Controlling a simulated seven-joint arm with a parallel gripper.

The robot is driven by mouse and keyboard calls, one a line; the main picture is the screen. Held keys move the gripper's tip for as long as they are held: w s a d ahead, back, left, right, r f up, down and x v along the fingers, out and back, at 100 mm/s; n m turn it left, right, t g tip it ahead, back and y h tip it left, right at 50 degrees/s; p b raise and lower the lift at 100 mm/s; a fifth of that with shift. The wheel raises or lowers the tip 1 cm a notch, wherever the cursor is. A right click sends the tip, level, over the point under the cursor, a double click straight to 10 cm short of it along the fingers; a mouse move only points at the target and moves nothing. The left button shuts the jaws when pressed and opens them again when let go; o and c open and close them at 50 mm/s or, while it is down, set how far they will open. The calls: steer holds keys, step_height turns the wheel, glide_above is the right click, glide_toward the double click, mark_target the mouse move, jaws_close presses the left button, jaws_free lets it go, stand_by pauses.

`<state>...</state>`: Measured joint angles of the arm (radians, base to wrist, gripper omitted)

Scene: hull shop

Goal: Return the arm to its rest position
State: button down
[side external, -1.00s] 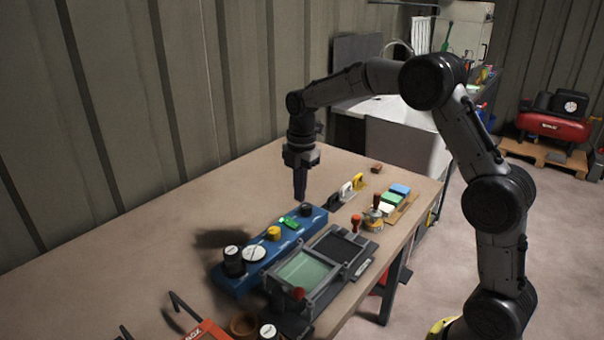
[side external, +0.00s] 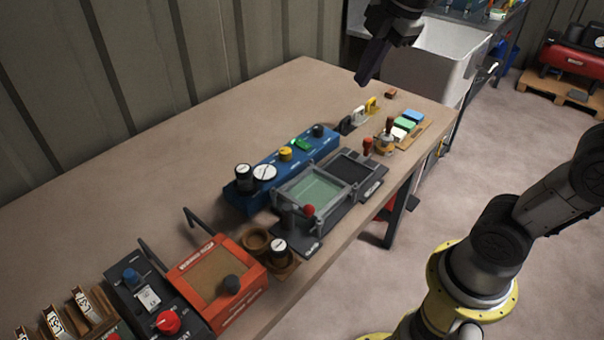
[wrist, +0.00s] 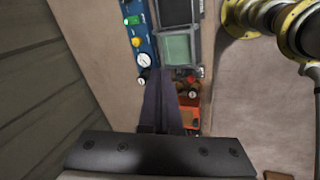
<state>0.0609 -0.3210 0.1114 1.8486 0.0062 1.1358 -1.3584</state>
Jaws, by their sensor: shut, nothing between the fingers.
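My gripper (side external: 368,76) is at the top of the side external view, raised above the far end of the workbench and near the white sink. Its fingers are together with nothing between them, pointing down and slightly left. In the wrist view the closed dark fingers (wrist: 168,84) point toward the bench with its devices below. Most of the arm above the gripper is cut off by the top edge of the side view.
The bench (side external: 200,140) holds a blue control box (side external: 275,178), a grey tray device (side external: 312,188), an orange box (side external: 215,275), a dark box (side external: 145,300) and colored blocks (side external: 405,123). A white sink (side external: 440,62) stands behind.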

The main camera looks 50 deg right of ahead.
steer(key=s+a+f+m, duration=0.1)
steer(key=s+f+m, duration=0.3)
steer(key=s+m, duration=0.3)
steer(key=s+f+m+t, duration=0.1)
steer(key=s+f+m, duration=0.4)
steer(key=s+m, duration=0.1)
steer(key=shift+s+a+f+m, duration=0.2)
steer(key=shift+s+a+m, duration=0.2)
steer(key=shift+m, duration=0.5)
stand_by(1.7)
